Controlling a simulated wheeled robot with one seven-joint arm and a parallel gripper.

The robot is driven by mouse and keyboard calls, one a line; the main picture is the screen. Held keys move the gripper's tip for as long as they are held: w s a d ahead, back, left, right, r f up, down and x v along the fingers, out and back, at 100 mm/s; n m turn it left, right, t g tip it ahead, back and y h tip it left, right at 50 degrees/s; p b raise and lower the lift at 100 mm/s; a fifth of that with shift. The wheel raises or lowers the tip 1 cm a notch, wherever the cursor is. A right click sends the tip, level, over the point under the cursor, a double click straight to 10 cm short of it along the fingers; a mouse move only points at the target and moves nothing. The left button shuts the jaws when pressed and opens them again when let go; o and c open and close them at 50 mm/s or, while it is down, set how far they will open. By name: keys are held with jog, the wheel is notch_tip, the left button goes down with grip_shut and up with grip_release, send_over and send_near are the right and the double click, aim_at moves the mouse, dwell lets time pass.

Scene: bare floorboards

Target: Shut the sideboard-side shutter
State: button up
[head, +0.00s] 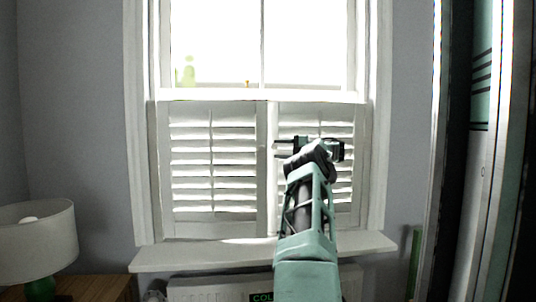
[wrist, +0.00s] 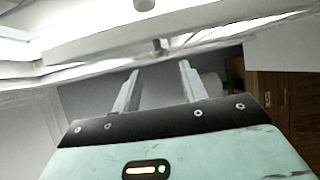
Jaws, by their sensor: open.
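The sideboard-side shutter (head: 213,160) is the left white louvred panel over the lower window. In the head view it looks nearly in line with the right shutter (head: 343,185); I cannot tell whether it stands slightly ajar. My gripper (head: 277,148) is in front of the right shutter, near the line between the panels, with its fingers pointing left. In the wrist view its fingers (wrist: 157,82) are apart with nothing between them. A small grey knob (wrist: 158,46) on a white edge shows beyond the fingertips. My arm hides part of the right shutter.
The white sill (head: 190,256) juts out below the shutters, above a radiator (head: 205,291). A wooden sideboard (head: 98,290) with a white-shaded lamp (head: 38,238) stands at the lower left. A green bottle-like thing (head: 187,75) is behind the shutters' top. Tall panels (head: 487,150) stand at right.

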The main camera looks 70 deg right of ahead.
jog(key=s+b, duration=0.1)
jog(key=s, duration=0.8)
jog(key=shift+s, duration=0.15)
